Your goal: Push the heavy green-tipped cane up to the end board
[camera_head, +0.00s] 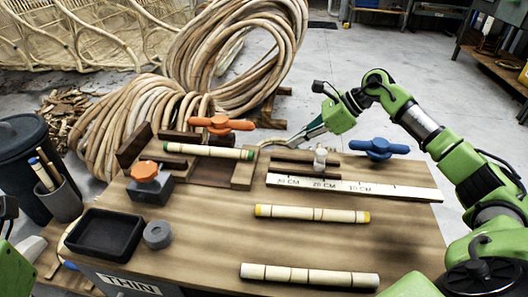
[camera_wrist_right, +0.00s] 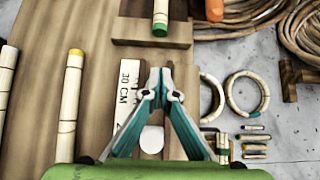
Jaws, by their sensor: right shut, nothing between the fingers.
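The green-tipped cane (camera_head: 208,151) lies in a wooden cradle at the back left of the bench. Its near green end also shows in the right wrist view (camera_wrist_right: 160,20). The dark upright end board (camera_head: 134,145) stands left of the cane, and a gap seems to show between the cane's left tip and the board. My right gripper (camera_head: 294,140) is to the right of the cane's right end, apart from it. In the wrist view its teal fingers (camera_wrist_right: 160,76) are together and empty, pointing at the cane's green end. My left gripper is not in view.
An orange clamp handle (camera_head: 220,124) sits behind the cane, a blue one (camera_head: 378,148) to the right. A centimetre scale (camera_head: 350,187), a yellow-tipped cane (camera_head: 312,214) and a plain cane (camera_head: 308,276) lie on the bench. A black tray (camera_head: 82,252) is front left.

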